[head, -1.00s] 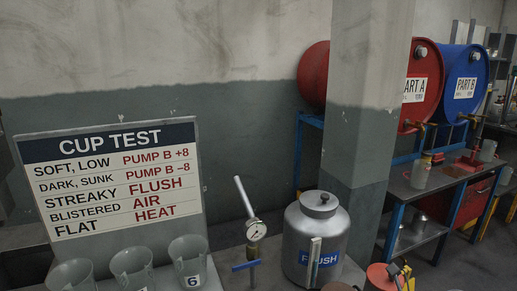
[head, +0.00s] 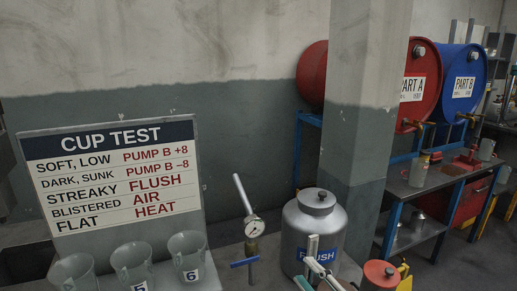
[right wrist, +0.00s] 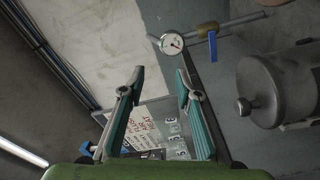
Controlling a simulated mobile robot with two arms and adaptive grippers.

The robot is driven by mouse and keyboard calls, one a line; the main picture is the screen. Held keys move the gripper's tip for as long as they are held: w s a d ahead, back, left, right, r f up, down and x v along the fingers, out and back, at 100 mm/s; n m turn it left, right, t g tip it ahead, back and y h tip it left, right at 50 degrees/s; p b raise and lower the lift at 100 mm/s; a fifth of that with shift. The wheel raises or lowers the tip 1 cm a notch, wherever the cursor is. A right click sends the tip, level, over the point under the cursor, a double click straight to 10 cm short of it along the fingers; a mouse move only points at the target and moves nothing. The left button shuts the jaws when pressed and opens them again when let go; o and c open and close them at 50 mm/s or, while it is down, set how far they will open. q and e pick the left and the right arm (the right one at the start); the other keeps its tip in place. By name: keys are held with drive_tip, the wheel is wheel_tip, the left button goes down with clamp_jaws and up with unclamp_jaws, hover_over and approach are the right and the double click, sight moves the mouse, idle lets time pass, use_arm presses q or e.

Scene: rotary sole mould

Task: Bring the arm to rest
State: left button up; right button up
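My right gripper (head: 312,268) shows at the bottom of the head view, in front of the silver FLUSH tank (head: 301,222), and partly covers its blue label. In the right wrist view its two teal-padded fingers (right wrist: 160,85) stand wide apart with nothing between them. The rest of my right arm is mostly out of the head view. My left gripper is not in view.
A gauge on a valve (head: 254,228) stands left of the tank. Several grey cups (head: 132,265) stand below the CUP TEST board (head: 115,180). A red can (head: 381,274) is at the lower right. A pillar (head: 352,150) rises behind; red (head: 423,75) and blue drums (head: 465,75) lie beyond.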

drive_tip(key=s+d+f+m+g+h, duration=0.3)
drive_tip(key=s+d+f+m+h, duration=0.15)
drive_tip(key=f+m, duration=0.25)
drive_tip(key=s+d+f+m+g+h, duration=0.2)
drive_tip(key=s+d+f+m+h, duration=0.2)
drive_tip(key=s+f+m, duration=0.3)
drive_tip(key=s+f+m+g, duration=0.2)
drive_tip(key=s+f+g, duration=0.25)
drive_tip(key=s, duration=0.45)
drive_tip(key=s+f+m+g, duration=0.1)
drive_tip(key=s+f+g, duration=0.35)
drive_tip(key=s, duration=0.45)
drive_tip(key=s+f+x, duration=0.1)
drive_tip(key=s+x, duration=0.2)
drive_tip(key=x, duration=0.9)
drive_tip(key=s+x, duration=0.2)
drive_tip(key=x, duration=1)
drive_tip(key=s+d+f+g, duration=0.1)
drive_tip(key=s+d+f, duration=0.2)
drive_tip(key=s+f, duration=1.4)
drive_tip(key=shift+s+f, duration=0.4)
drive_tip(key=shift+s, duration=0.1)
drive_tip(key=shift+d, duration=0.1)
